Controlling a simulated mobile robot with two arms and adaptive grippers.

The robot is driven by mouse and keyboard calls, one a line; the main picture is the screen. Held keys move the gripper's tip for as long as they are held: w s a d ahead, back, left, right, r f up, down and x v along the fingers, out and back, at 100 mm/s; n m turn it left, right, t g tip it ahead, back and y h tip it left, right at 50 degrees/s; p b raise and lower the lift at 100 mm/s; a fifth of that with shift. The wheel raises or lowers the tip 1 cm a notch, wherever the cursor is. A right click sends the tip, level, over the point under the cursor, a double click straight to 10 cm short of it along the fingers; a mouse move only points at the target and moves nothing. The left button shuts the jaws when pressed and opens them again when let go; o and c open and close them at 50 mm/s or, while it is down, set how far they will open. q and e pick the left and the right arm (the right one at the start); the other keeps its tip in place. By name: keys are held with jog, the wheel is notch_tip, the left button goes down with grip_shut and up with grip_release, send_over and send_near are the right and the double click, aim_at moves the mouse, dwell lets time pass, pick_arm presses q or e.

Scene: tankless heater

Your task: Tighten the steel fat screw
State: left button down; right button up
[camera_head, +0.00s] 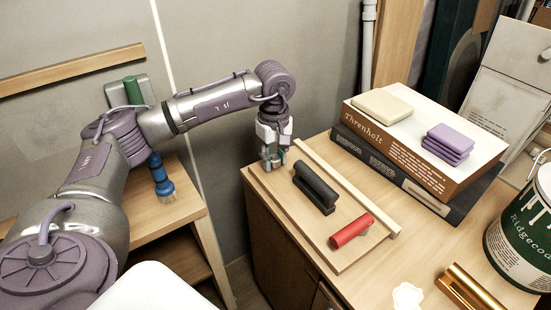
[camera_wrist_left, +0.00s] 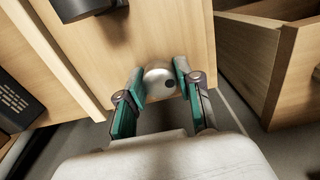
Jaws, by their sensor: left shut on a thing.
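The steel fat screw (camera_wrist_left: 159,82) shows in the left wrist view as a round, pale metal head with a dark hole in its face. It sits at the edge of a light wooden board (camera_wrist_left: 182,30). My left gripper (camera_wrist_left: 160,84) has its two teal-padded fingers on either side of the screw head and is shut on it. In the head view my left gripper (camera_head: 271,158) points down at the far left corner of the wooden worktop. The screw is hidden there. My right gripper is in neither view.
Near the gripper lie a black handled block (camera_head: 316,187) and a red cylinder (camera_head: 351,230) on a board. Stacked books (camera_head: 415,160), a green can (camera_head: 519,235) and a brass cylinder (camera_head: 468,288) stand right. An open wooden drawer (camera_wrist_left: 262,55) flanks the gripper.

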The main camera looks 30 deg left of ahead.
aim_at(274, 157)
pick_arm(q)
jog(key=shift+f, duration=0.1)
dwell(0.4)
jog(key=c, duration=0.9)
grip_release()
jog(key=shift+c, duration=0.2)
jog(key=shift+r+p, duration=1.65)
jog(key=shift+r, duration=0.9)
